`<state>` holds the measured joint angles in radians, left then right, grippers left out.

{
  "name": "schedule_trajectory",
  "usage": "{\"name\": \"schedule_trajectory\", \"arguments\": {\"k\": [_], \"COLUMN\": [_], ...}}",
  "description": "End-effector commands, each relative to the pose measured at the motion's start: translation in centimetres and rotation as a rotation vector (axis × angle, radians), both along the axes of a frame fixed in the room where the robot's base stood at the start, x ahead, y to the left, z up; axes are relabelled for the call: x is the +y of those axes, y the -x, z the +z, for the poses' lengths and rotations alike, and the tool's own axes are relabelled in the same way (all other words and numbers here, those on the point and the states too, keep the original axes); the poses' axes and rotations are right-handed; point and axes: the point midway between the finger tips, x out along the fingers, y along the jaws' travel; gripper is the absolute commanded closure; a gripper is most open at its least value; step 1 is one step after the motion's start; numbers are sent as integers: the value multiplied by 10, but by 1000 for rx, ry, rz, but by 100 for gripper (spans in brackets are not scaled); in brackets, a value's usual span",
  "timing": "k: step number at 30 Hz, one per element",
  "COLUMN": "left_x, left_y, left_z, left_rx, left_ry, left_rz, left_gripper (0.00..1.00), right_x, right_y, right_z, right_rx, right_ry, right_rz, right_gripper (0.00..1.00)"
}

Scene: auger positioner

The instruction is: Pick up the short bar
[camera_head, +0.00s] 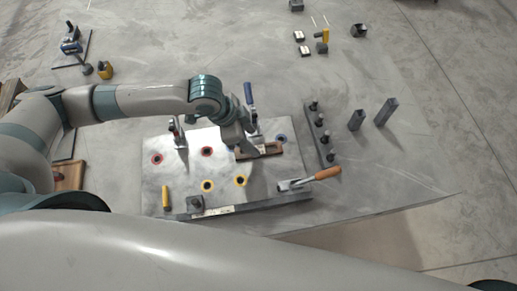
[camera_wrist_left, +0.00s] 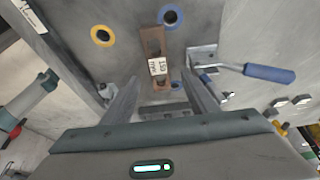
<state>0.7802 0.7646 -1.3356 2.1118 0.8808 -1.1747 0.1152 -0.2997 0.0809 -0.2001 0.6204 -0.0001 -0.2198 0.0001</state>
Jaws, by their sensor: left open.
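A brown bar (camera_head: 272,149) with a white label lies on the light metal plate (camera_head: 180,182). In the left wrist view the brown bar (camera_wrist_left: 153,42) runs away between the finger tips, its label facing up. My left gripper (camera_head: 250,146) is open over this bar, one finger on each side of it in the wrist view (camera_wrist_left: 162,74). I cannot tell whether the fingers touch it. In the head view the gripper hides part of the bar. Two dark bars stand upright on the right, a shorter one (camera_head: 356,120) and a taller one (camera_head: 386,111). My right gripper is out of view.
A blue-handled clamp (camera_head: 249,95) stands close behind the gripper; its handle shows in the wrist view (camera_wrist_left: 268,73). An orange-handled clamp (camera_head: 322,174) is at the plate's front right. A rack of dark pegs (camera_head: 320,135) stands right of the plate. Coloured ringed holes dot the plate.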

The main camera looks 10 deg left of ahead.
Motion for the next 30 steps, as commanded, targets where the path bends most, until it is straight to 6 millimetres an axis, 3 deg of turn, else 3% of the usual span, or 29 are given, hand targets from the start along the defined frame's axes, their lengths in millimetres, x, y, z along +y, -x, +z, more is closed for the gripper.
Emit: {"name": "schedule_trajectory", "arguments": {"k": [5, 16, 30], "left_x": [-1, -10, -11], "left_y": [1, -1, -2], "left_z": [-8, -48, -51], "left_rx": [3, 0, 0], "left_ry": [-1, -1, 0], "left_rz": [1, 0, -1], "left_gripper": [47, 47, 47], "right_x": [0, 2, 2], "right_y": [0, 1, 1], "right_z": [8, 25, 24], "right_rx": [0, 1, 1], "right_ry": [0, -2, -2], "right_rz": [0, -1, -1], "right_gripper": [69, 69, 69]}}
